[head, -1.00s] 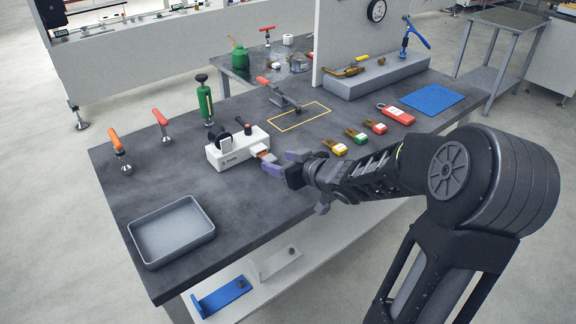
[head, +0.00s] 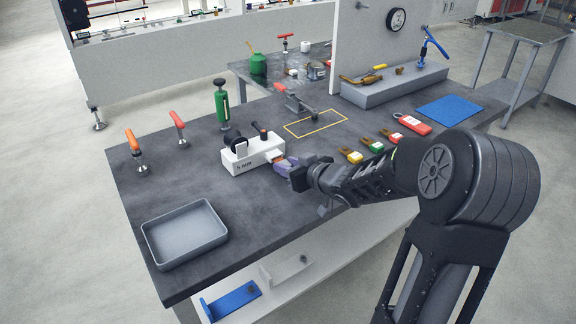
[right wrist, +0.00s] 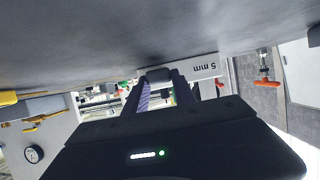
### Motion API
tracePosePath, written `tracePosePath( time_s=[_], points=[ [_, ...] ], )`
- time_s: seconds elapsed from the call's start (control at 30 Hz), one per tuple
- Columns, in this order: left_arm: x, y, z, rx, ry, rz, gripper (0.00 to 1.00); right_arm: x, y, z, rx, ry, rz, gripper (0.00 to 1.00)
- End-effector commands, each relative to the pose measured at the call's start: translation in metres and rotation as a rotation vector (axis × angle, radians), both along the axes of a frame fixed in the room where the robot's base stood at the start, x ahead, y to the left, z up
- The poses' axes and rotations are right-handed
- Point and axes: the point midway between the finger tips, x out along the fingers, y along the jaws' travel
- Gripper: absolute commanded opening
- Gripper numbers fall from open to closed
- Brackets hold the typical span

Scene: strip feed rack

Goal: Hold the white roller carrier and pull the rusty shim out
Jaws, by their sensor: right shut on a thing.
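The white roller carrier (head: 252,155) sits upright on the dark bench, with a black roller and a dark knob on top and a "5 mm" mark on its front. Its marked face also shows upside down in the right wrist view (right wrist: 203,68). The rusty shim (head: 277,156) shows as a small orange-brown bit at the carrier's right end, mostly hidden by my fingers. My right gripper (head: 283,165) is shut on the shim at that end, low over the bench. How far the shim sits inside the carrier cannot be seen. My left gripper is out of view.
A grey tray (head: 185,234) lies at the front left. A green bottle-like tool (head: 222,106) and two orange-handled clamps (head: 179,128) stand behind and left of the carrier. A yellow outlined rectangle (head: 315,123) and several colour-tagged pieces (head: 351,155) lie to the right.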

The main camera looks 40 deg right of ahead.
Motion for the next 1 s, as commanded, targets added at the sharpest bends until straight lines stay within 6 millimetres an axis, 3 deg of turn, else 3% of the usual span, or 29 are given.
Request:
tracePosePath(
  time_s=[0.3, 0.4, 0.43, 0.73, 1.0],
  points=[
    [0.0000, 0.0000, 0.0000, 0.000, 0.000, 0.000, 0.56, -0.0001, 0.0000, -0.0001, 0.000, 0.000, 0.000, 0.00],
    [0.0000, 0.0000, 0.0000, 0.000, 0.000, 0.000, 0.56, -0.0001, 0.0000, -0.0001, 0.000, 0.000, 0.000, 0.00],
    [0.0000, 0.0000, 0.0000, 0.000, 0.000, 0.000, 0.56, -0.0001, 0.0000, -0.0001, 0.000, 0.000, 0.000, 0.31],
    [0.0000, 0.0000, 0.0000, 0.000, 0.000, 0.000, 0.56, -0.0001, 0.0000, -0.0001, 0.000, 0.000, 0.000, 0.55],
    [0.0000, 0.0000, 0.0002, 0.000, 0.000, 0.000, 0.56, -0.0007, -0.0001, 0.0004, 0.000, 0.000, 0.000, 0.56]
  ],
)
